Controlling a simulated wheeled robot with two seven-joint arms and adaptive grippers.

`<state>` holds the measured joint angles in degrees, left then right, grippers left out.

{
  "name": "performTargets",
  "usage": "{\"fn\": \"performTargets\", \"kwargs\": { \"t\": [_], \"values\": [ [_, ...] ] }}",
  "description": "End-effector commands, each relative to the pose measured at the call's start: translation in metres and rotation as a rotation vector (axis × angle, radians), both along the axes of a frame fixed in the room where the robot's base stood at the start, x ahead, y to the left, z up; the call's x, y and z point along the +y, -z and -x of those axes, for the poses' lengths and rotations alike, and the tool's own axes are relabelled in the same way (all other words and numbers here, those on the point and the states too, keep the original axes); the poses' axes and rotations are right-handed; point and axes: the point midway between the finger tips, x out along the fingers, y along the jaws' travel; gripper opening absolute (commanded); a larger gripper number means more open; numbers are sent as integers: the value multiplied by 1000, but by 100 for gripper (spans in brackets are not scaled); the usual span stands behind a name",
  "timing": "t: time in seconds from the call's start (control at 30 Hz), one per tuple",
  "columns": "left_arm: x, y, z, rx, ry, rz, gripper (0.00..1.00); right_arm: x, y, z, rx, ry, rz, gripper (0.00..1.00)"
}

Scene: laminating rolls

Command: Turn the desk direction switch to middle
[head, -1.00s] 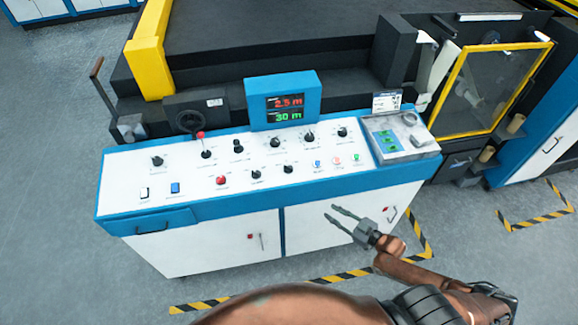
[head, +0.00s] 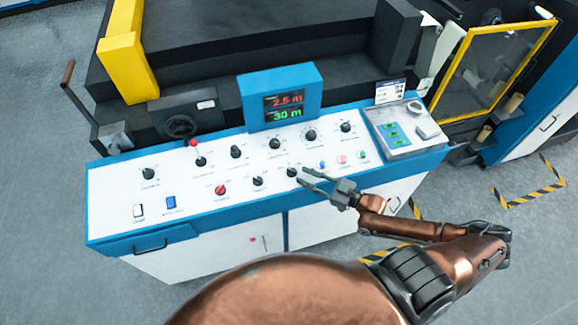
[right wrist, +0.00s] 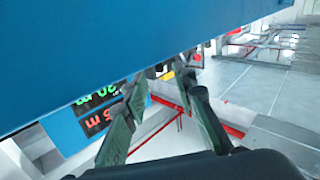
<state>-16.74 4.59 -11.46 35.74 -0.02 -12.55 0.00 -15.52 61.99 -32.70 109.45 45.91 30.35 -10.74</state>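The control desk (head: 105,187) has a white sloped top with several black rotary knobs. The labels are too small to read, so I cannot tell which knob is the direction switch. One black knob (head: 291,171) in the front row is closest to my right gripper (head: 303,177). That gripper is open and empty, its fingertips just right of this knob; I cannot tell whether they touch it. Another black knob (head: 257,181) and a red knob (head: 220,190) lie further left. In the right wrist view the two fingers (right wrist: 168,88) are apart with nothing between them. My left gripper is not in view.
A blue display box (head: 280,96) stands at the desk's back edge. Blue, red and green push buttons (head: 342,159) sit close to the right gripper. A grey panel (head: 398,128) occupies the right end.

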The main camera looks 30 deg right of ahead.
Motion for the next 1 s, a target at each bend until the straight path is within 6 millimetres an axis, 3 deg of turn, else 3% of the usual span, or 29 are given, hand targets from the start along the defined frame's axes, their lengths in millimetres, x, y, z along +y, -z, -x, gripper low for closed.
{"fn": "performTargets", "kwargs": {
  "t": [0.1, 0.23, 0.37, 0.6, 0.77, 1.0],
  "values": [
    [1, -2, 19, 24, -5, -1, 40, 10, -2, -17, -3, 2, -1, 25],
    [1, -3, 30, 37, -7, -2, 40, 20, -2, -34, -4, 2, 0, 25],
    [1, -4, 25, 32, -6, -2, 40, 28, -1, -46, -2, 2, -1, 25],
    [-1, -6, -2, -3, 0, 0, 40, 32, 0, -53, 0, -2, 2, 25],
    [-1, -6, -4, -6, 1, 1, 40, 32, 0, -53, 0, -2, 2, 25],
    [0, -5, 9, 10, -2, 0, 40, 32, 0, -53, 0, -2, 2, 8]
  ]
}}
